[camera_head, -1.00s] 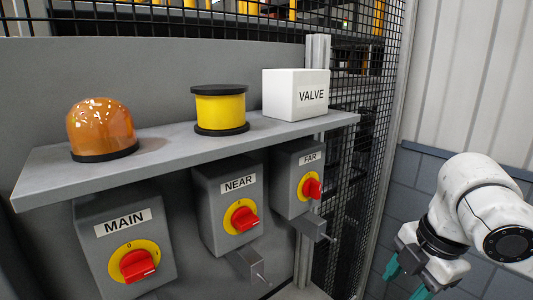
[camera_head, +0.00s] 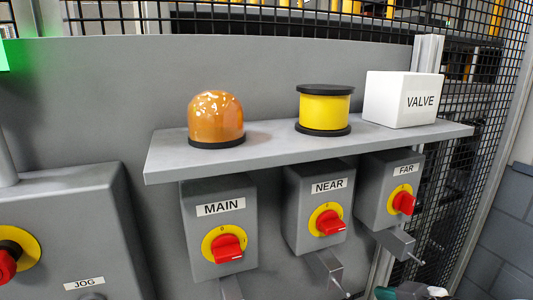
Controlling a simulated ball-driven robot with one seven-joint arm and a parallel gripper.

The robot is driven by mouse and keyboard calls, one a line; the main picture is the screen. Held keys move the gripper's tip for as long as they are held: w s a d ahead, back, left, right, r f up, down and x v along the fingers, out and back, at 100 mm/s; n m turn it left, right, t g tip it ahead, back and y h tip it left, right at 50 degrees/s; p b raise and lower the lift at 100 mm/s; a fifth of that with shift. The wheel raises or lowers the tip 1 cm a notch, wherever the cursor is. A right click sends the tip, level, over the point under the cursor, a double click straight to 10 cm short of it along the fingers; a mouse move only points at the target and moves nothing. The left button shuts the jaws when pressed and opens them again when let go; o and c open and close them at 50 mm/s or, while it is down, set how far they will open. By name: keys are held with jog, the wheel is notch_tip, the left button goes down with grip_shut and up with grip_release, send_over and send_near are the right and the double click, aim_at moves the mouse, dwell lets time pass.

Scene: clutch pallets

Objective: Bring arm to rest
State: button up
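My gripper (camera_head: 412,292) shows only in part at the bottom edge, below the FAR switch box. A teal finger and some dark and white parts are visible; the rest is cut off by the frame. I cannot tell whether it is open or shut, or whether it holds anything. The FAR switch box (camera_head: 375,190), the NEAR switch box (camera_head: 300,225) and the MAIN switch box (camera_head: 200,255) hang below the shelf, each with a red knob on a yellow disc.
The grey shelf (camera_head: 165,168) carries an orange dome lamp (camera_head: 215,115), a yellow and black cylinder (camera_head: 324,110) and a white VALVE block (camera_head: 395,98). A JOG box (camera_head: 75,225) with a red knob stands at left. Black mesh fencing (camera_head: 480,110) rises at right.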

jog(key=s+d+f+m+g+h+b, duration=0.2)
jog(key=s+d+f+m+g+b, duration=0.1)
jog(key=s+f, duration=1.1)
jog(key=s+d+f+m+g+h+b, duration=0.3)
jog(key=s+d+f+g+b, duration=0.2)
jog(key=s+f, duration=0.9)
notch_tip(320, 180, down, 9)
jog(key=shift+s+r+m+g+h+b, duration=0.2)
jog(key=shift+s+m+g+h+b, duration=0.1)
jog(key=shift+b, duration=0.7)
